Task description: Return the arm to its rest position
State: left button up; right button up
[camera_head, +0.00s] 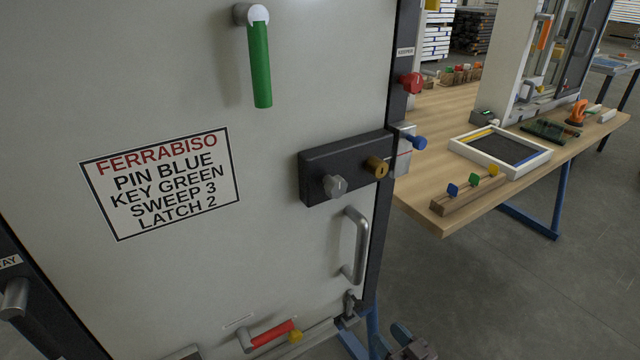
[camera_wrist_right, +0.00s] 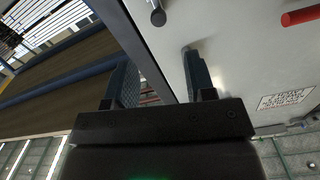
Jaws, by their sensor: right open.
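My right gripper (camera_head: 404,338) shows only in part at the bottom edge of the head view, low and to the right of the grey door panel (camera_head: 270,60). In the right wrist view my right gripper (camera_wrist_right: 160,75) has its two dark fingers spread apart, with nothing held between them. The panel (camera_wrist_right: 236,60) fills the right side of that view, beyond the fingers. I cannot tell the exact gap between the gripper and the panel. My left gripper is not in view.
The panel bears a green handle (camera_head: 260,65), a black lock box (camera_head: 345,166), a grey pull handle (camera_head: 355,245) and a red-gripped lever (camera_head: 270,333) low down. A wooden table (camera_head: 430,190) with a white tray (camera_head: 500,170) stands at the right. Open floor (camera_head: 480,300) lies in front of it.

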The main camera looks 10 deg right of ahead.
pick_arm(q)
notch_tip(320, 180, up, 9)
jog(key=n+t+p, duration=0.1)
jog(key=p, duration=1.1)
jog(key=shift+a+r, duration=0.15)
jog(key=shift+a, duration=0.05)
pick_arm(e)
jog(key=s+d+r+g+h, duration=0.1)
jog(key=s+r, duration=0.3)
jog(key=s, duration=0.5)
jog(key=s+d+r+g+h, duration=0.1)
jog(key=s+r+g+h, duration=0.2)
jog(key=s, duration=0.6)
jog(key=s+d+r+g+h, duration=0.1)
jog(key=s+r, duration=0.4)
jog(key=s, duration=0.5)
jog(key=shift+d+r+m+g+h, duration=0.2)
jog(key=shift+d+m+g+h, duration=0.1)
jog(key=shift+g+h, duration=0.25)
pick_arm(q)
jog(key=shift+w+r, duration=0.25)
pick_arm(e)
jog(key=shift+a, duration=0.1)
